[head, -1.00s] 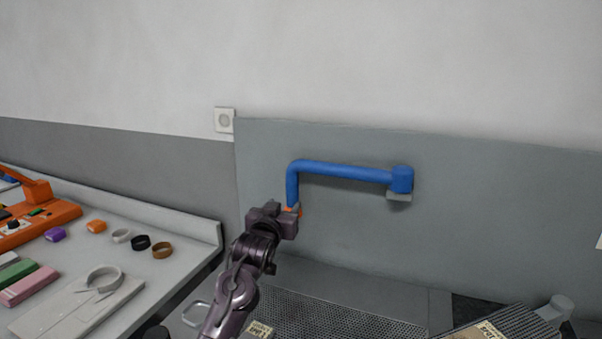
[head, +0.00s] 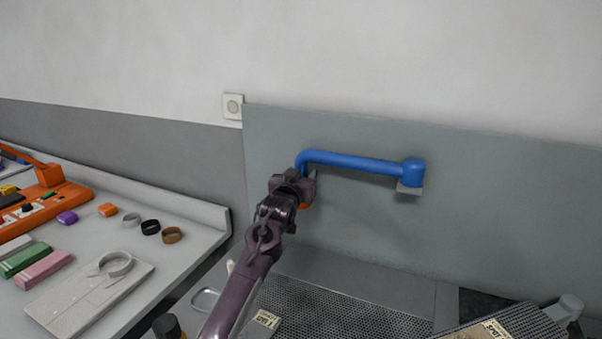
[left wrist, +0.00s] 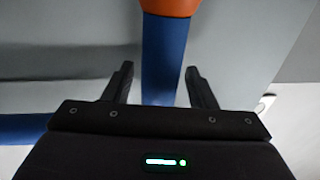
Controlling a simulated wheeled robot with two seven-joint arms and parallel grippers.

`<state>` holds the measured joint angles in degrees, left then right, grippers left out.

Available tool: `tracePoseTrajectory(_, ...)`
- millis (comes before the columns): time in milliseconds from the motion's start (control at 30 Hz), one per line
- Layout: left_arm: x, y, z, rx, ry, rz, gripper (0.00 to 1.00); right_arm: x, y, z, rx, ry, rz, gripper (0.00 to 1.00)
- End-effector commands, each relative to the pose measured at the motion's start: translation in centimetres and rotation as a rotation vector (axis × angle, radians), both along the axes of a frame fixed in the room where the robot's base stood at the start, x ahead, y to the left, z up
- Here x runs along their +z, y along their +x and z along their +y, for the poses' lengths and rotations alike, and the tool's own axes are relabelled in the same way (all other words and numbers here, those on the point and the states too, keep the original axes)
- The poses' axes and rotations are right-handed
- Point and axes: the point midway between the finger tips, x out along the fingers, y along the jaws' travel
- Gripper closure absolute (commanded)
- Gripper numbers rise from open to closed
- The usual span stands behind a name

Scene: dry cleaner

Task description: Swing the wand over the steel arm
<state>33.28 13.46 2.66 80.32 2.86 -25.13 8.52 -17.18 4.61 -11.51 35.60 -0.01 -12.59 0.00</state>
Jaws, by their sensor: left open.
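The wand (head: 355,163) is a blue tube on the grey wall panel, with a round pivot at its right end and a downturned left end with an orange tip (head: 306,205). My left gripper (head: 309,183) is at that downturned end and hides much of it in the head view. In the left wrist view, the open fingers (left wrist: 159,75) stand on either side of the blue tube (left wrist: 163,58), with the orange tip (left wrist: 168,6) beyond them. Contact cannot be told. I cannot surely tell which part is the steel arm; a perforated metal surface (head: 350,312) lies below the wand. My right gripper is out of view.
A white counter (head: 190,225) at left holds an orange device (head: 45,205), coloured blocks, rings and a folded shirt (head: 85,300). The wall panel (head: 500,210) right of the wand is clear.

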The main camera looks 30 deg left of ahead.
Motion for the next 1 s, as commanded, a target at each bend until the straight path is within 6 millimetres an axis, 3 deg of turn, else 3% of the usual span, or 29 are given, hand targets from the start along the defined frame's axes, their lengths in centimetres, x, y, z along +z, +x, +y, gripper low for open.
tracePoseTrajectory(267, -0.08, 0.14, 0.00, -0.001, 0.000, 0.000, 0.49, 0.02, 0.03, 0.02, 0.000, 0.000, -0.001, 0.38)
tracePoseTrajectory(667, -0.06, 0.12, 0.01, 0.000, 0.000, 0.000, 1.00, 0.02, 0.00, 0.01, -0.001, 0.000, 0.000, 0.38)
tracePoseTrajectory(1000, -0.03, -0.13, -0.02, 0.013, -0.001, 0.000, 1.00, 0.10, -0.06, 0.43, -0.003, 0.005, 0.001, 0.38)
